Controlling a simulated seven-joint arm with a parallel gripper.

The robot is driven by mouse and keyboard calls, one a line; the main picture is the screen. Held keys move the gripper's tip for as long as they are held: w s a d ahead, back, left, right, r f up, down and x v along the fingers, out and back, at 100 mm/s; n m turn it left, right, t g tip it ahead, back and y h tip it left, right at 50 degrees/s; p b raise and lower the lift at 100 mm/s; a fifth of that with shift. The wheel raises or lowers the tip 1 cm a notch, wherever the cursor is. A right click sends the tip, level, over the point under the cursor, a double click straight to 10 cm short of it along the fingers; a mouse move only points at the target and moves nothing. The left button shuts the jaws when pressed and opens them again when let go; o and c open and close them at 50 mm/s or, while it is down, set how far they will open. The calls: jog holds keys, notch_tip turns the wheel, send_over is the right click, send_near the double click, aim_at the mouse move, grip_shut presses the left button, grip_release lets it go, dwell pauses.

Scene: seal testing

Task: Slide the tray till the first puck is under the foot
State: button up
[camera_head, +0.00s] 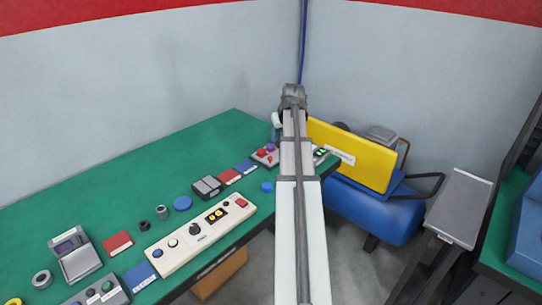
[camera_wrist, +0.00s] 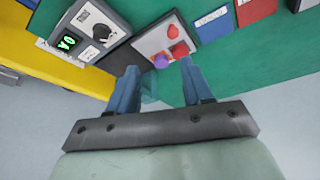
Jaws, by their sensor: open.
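A small grey tray (camera_wrist: 147,42) lies on the green bench, with two red pucks (camera_wrist: 173,30) and a purple puck (camera_wrist: 160,61) on it. The tray also shows in the head view (camera_head: 259,158), left of my arm. My gripper (camera_wrist: 159,67) is open, its blue fingers apart. In the wrist view the purple puck appears between the fingertips; whether they touch the tray or stay above it I cannot tell. A faint translucent shape (camera_wrist: 149,88) shows between the fingers. I cannot clearly make out the foot.
A grey box with a dial and green display (camera_wrist: 88,30) stands beside the tray, near the bench edge. Blue (camera_wrist: 212,22) and red (camera_wrist: 255,10) labelled cards lie on its other side. A yellow panel (camera_head: 350,154) and blue tank (camera_head: 372,210) stand beyond the bench.

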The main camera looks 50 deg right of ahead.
jog(key=w+a, duration=0.1)
jog(key=a, duration=0.1)
send_near(270, 157)
jog(key=shift+n, duration=0.3)
jog(key=x, duration=0.8)
jog(key=shift+c, duration=0.4)
grip_shut()
